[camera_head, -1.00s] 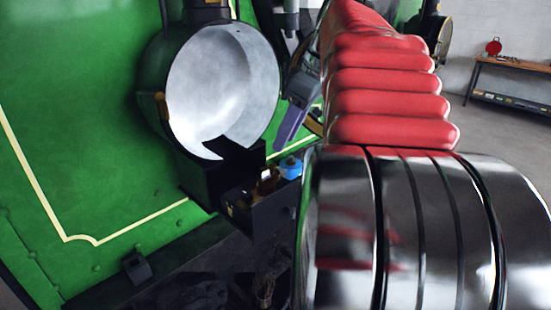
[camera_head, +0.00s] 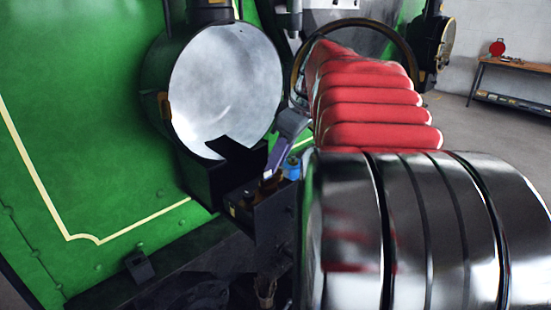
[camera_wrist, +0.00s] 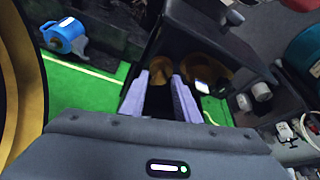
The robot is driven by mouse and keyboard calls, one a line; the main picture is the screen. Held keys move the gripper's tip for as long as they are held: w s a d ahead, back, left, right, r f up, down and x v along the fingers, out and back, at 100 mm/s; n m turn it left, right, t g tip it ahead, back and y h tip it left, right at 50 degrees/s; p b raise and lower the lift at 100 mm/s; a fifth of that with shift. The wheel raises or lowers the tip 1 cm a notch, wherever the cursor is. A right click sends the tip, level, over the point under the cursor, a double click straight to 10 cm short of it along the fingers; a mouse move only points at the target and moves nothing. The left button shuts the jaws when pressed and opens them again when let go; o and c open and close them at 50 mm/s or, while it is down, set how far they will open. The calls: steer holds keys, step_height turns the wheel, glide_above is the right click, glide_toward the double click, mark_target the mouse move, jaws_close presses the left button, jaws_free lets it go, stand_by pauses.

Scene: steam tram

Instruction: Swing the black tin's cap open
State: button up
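A black box-shaped holder (camera_head: 275,215) sits below the big round lamp, with small brass-coloured and dark things at its top. I cannot pick out the black tin or its cap with certainty among them. My gripper (camera_head: 268,174) points down at the top of this holder, its purple fingers partly covering what is there. In the wrist view my gripper (camera_wrist: 168,72) has its two purple fingers apart, with a dark gap between them. Round brass-coloured shapes (camera_wrist: 206,67) lie just beyond the fingertips. I cannot tell whether the fingers touch anything.
A blue can (camera_head: 292,168) stands beside the holder, close to my fingers; it also shows in the wrist view (camera_wrist: 66,36). The round lamp (camera_head: 225,85) is just above left. A large dark wheel (camera_head: 408,50) stands behind my red arm. A workbench (camera_head: 510,65) is far right.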

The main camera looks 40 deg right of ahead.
jaws_close()
steer(key=shift+a+m, duration=0.15)
steer(key=shift+m, duration=0.25)
steer(key=m, duration=0.1)
steer(key=a+m+h, duration=0.1)
steer(key=m, duration=0.1)
steer(key=shift+a+h, duration=0.15)
steer(key=shift+h, duration=0.15)
steer(key=m, duration=0.2)
steer(key=a+m+h, duration=0.1)
steer(key=m, duration=0.1)
steer(key=w+m+h, duration=0.1)
steer(key=m, duration=0.1)
steer(key=shift+a, duration=0.3)
steer(key=m, duration=0.2)
steer(key=w+m+g+h, duration=0.1)
steer(key=a+m+g+h, duration=0.1)
steer(key=m, duration=0.1)
steer(key=shift+w+m, duration=0.3)
steer(key=shift+w, duration=0.05)
steer(key=shift+w+m+g, duration=0.4)
steer(key=shift+m+g, duration=0.05)
steer(key=shift+m, duration=0.8)
steer(key=shift+w+m+g, duration=0.4)
steer(key=shift+m+g, duration=0.05)
steer(key=shift+m, duration=0.8)
